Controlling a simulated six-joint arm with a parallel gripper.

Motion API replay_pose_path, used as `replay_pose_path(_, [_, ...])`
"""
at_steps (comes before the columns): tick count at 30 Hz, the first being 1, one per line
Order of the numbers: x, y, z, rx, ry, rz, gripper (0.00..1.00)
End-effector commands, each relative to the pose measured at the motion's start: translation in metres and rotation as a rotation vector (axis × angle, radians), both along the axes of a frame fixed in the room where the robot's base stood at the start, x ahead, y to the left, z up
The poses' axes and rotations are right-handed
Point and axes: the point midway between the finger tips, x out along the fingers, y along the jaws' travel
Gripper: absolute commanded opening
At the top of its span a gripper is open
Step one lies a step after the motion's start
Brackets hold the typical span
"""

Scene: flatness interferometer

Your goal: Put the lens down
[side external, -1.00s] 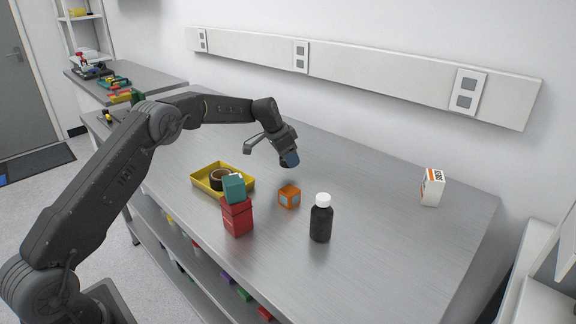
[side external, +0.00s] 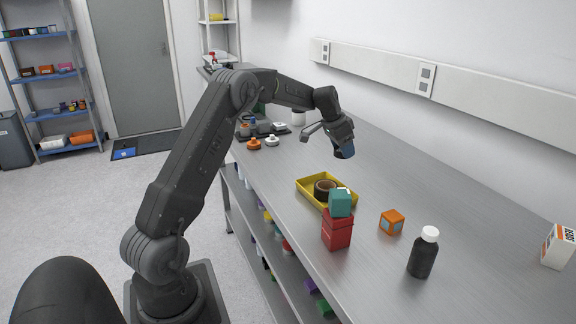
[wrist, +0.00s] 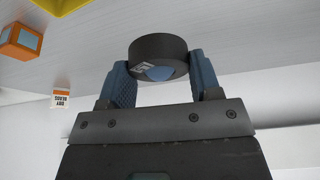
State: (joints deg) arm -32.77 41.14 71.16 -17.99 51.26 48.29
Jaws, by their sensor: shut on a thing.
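The lens (wrist: 160,55) is a thick black disc with a bluish face patch and a small white mark, seen in the wrist view. My gripper (wrist: 155,80) is shut on it, with one blue finger pad on each side. In the side external view my gripper (side external: 344,150) hangs above the metal bench, behind and slightly right of the yellow tray. The lens is too small or hidden to make out there. No surface touches the lens in the wrist view.
The yellow tray (side external: 312,193) holds a dark roll. A teal block (side external: 340,204) sits on red boxes (side external: 337,232). An orange cube (side external: 391,222), a black bottle (side external: 422,257) and a white box (side external: 559,246) stand rightward. Small orange (side external: 254,145) and white parts lie left.

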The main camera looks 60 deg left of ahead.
Motion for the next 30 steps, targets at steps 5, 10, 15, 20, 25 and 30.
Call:
replay_pose_path(5, [-0.046,0.082,-0.008,0.003,-0.001,0.410,0.33])
replay_pose_path(10, [-0.091,0.142,-0.014,0.004,-0.002,0.752,0.33])
replay_pose_path(15, [-0.125,0.178,-0.018,0.004,-0.003,0.979,0.33])
replay_pose_path(20, [-0.140,0.193,-0.021,0.003,0.000,1.077,0.33])
replay_pose_path(25, [-0.143,0.194,-0.041,0.002,0.002,1.094,0.33])
replay_pose_path(30, [-0.142,0.194,-0.062,0.002,0.001,1.093,0.33])
